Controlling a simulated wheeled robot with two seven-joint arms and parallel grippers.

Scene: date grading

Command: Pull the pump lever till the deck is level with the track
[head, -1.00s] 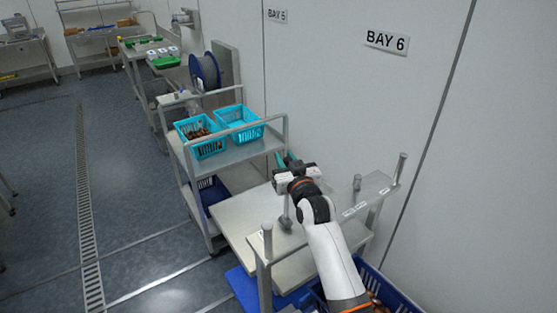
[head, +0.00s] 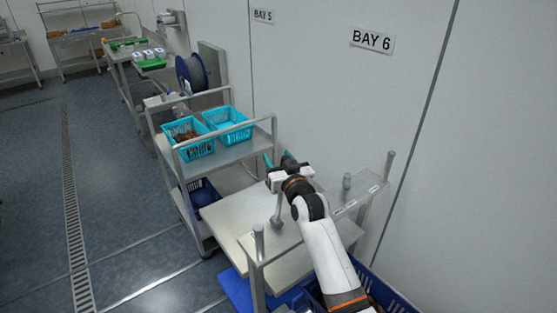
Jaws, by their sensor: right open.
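A short grey knob (head: 347,181) stands farther right on the frame. The track is not clearly identifiable, so I cannot tell the deck's height against it. My left gripper is not in view.
A grey trolley (head: 240,153) holds two turquoise baskets (head: 190,146), one with brown dates. Frame posts (head: 259,242) and (head: 389,165) stand near my right arm. A blue crate (head: 385,296) is below. The white wall is close at right; the floor at left is clear.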

